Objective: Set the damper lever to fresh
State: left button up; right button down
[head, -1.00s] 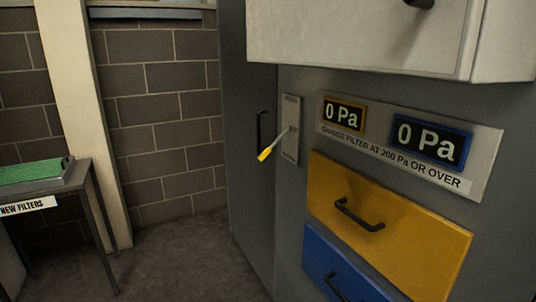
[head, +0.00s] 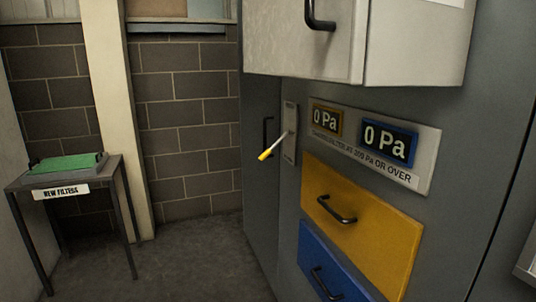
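The damper lever (head: 274,146) is a thin metal rod with a yellow tip. It sticks out from a narrow grey plate (head: 289,134) on the cabinet front and slants down to the left. The markings on the plate are too small to read. Neither of my grippers shows in the head view.
Right of the lever are two 0 Pa displays (head: 389,145), above a yellow drawer (head: 362,222) and a blue drawer (head: 322,266) with black handles. A grey box (head: 415,45) juts out above. A table with green filters (head: 67,164) stands left. The floor (head: 190,262) between is clear.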

aim_at(262, 156)
jog(key=k+l+u, duration=0.15)
jog(key=l, duration=0.2)
jog(key=k+l+u, duration=0.2)
jog(key=l, duration=0.2)
jog(key=i+j, duration=0.7)
jog(key=i, duration=0.15)
jog(key=i+j, duration=0.7)
jog(key=i, duration=0.15)
jog(key=i+j+z, duration=0.15)
jog(key=z, duration=0.3)
jog(key=i+j+z, duration=0.15)
jog(key=z, duration=0.3)
jog(key=j, duration=0.1)
